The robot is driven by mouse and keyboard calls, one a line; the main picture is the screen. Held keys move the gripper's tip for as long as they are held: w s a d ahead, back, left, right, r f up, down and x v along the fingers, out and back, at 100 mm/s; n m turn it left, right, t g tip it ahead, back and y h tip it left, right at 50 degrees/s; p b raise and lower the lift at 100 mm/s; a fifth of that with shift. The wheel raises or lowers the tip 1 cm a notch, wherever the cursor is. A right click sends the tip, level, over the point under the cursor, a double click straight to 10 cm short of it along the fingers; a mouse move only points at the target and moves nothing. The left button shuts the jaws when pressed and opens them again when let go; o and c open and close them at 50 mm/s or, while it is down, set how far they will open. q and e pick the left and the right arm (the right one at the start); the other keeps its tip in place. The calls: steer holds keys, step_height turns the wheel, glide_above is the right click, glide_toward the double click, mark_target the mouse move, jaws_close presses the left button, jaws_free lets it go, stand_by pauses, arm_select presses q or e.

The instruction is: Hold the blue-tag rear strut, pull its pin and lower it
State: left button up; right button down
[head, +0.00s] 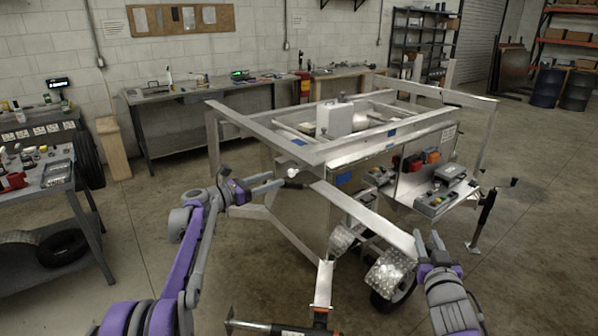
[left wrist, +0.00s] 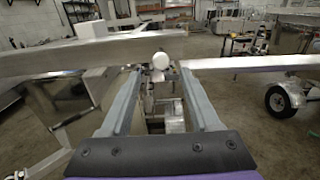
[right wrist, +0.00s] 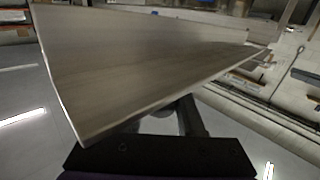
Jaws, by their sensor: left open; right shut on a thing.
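A flat bare-metal bar, seemingly the rear strut (head: 362,213), slopes down to the right from the trailer frame. My right gripper (head: 430,241) is shut on its lower right end. In the right wrist view the strut (right wrist: 150,60) fills much of the picture and hides the fingertips. A pin with a white ball knob (head: 292,173) and a dark shaft sits near the strut's upper left end. My left gripper (head: 276,179) is open just left of the knob. In the left wrist view the white knob (left wrist: 160,60) appears between the fingertips, seemingly untouched.
The aluminium trailer frame (head: 310,155) stands behind the strut, with a blue tag (head: 343,180) on its side. A wheel under a tread-plate fender (head: 388,272) is below the strut. Floor between cart and trailer is clear.

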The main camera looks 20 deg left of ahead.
mark_target(299, 171)
arm_select(q)
steer(key=x, duration=1)
steer(key=shift+w+d, duration=0.25)
steer(key=shift+w, duration=0.05)
jaws_close()
stand_by(0.9)
